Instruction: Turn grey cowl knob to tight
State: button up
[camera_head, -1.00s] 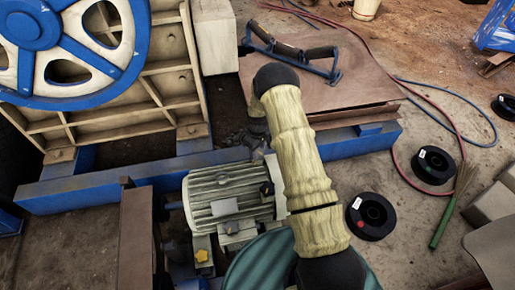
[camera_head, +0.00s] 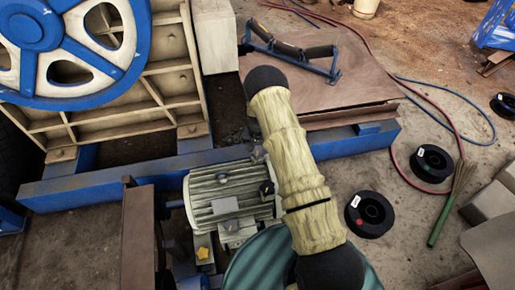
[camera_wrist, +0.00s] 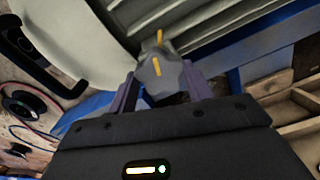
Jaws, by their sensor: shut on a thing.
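The grey cowl knob (camera_wrist: 163,80) shows in the wrist view with a short yellow line on its face. A second yellow mark (camera_wrist: 160,37) stands just above it; the knob's line is tilted slightly from it. My gripper (camera_wrist: 162,90) has its two purple fingers on either side of the knob, shut on it. In the head view my arm hides the gripper and the knob. The ribbed grey motor (camera_head: 228,200) lies left of my arm there.
A blue frame beam (camera_head: 100,187) runs behind the motor. A yellow star knob (camera_head: 203,253) is below the motor. Black spools (camera_head: 370,215) and a green-handled brush (camera_head: 440,220) lie on the floor at right. A brown plate (camera_head: 345,85) carries a blue roller bracket (camera_head: 290,48).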

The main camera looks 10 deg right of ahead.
aim_at(257, 151)
jog(key=shift+s+a+m, duration=0.1)
jog(key=shift+m, duration=1.1)
jog(key=o, duration=1)
jog(key=shift+r, duration=0.1)
notch_tip(257, 151, up, 17)
jog(key=p, duration=0.2)
jog(key=shift+r+p, duration=0.1)
jog(key=shift+p, duration=0.25)
